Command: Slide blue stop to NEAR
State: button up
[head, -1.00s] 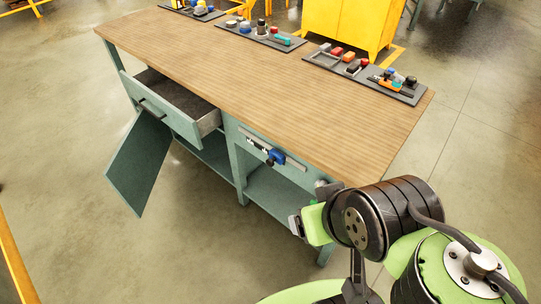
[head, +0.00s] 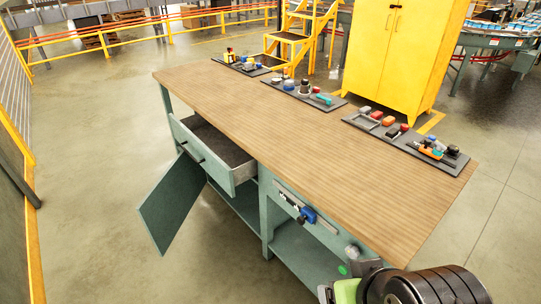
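The blue stop (head: 307,215) sits on a grey rail (head: 326,225) fixed to the front face of the workbench, below the tabletop edge. It is around the middle of the rail. NEAR lettering is too small to read. My gripper (head: 325,293) shows only in part at the bottom edge, to the lower right of the stop and apart from it. The green arm link and dark joint behind it cover part of the bench's right end. Whether its fingers are open cannot be seen.
The wooden tabletop (head: 310,125) carries trays of small parts along its far edge. At left a drawer (head: 215,160) is pulled out and a cabinet door (head: 172,200) hangs open. A yellow cabinet (head: 403,55) stands behind. Floor left of the bench is clear.

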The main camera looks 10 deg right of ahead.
aim_at(307, 214)
jog(key=i+j+u, duration=0.1)
jog(key=j+u, duration=0.15)
jog(key=u, duration=0.2)
jog(key=i+j+u, duration=0.15)
jog(key=u, duration=0.35)
jog(key=i+j+u, duration=0.15)
jog(key=u, duration=0.3)
